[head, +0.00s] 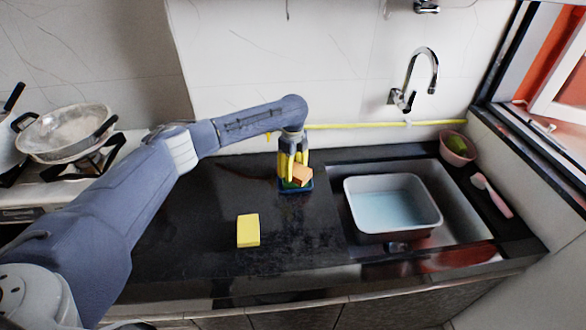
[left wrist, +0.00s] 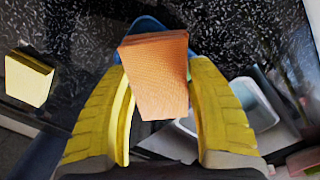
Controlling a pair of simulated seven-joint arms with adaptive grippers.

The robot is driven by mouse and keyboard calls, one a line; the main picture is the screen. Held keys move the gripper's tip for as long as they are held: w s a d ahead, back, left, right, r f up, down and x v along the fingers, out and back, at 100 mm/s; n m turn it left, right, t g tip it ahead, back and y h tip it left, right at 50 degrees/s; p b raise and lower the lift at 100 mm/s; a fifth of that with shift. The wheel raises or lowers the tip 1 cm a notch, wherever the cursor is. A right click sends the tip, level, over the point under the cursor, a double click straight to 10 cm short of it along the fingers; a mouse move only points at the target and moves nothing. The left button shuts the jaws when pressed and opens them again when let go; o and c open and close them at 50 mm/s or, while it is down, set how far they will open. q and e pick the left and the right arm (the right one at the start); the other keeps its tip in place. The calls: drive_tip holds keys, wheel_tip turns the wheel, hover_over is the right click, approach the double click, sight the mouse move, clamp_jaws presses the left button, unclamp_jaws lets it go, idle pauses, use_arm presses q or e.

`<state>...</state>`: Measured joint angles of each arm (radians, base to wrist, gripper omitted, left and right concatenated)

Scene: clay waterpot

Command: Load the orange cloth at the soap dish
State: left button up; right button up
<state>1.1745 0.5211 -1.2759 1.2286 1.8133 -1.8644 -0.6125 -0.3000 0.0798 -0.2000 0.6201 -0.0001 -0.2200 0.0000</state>
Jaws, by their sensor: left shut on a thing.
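The orange cloth (head: 302,174), a small block-like piece, is between the yellow fingers of my left gripper (head: 292,170). In the left wrist view the cloth (left wrist: 156,75) fills the space between the fingertips, and my left gripper (left wrist: 160,105) is shut on it. The blue soap dish (head: 296,188) is on the dark counter directly below the gripper. In the left wrist view the soap dish (left wrist: 146,24) is mostly hidden behind the cloth. I cannot tell whether the cloth touches the dish. My right gripper is not in view.
A yellow sponge (head: 248,230) lies on the clear counter in front. A grey basin (head: 392,228) sits in the sink on the right. A pink bowl (head: 458,148) and a pink-handled brush (head: 494,195) are at the far right. A pan (head: 64,132) is on the left stove.

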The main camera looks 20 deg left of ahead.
sight(293, 167)
use_arm(q)
drive_tip(key=shift+f, duration=0.55)
idle(0.9)
idle(0.5)
drive_tip(key=shift+r, duration=3.55)
drive_tip(key=shift+n, duration=0.3)
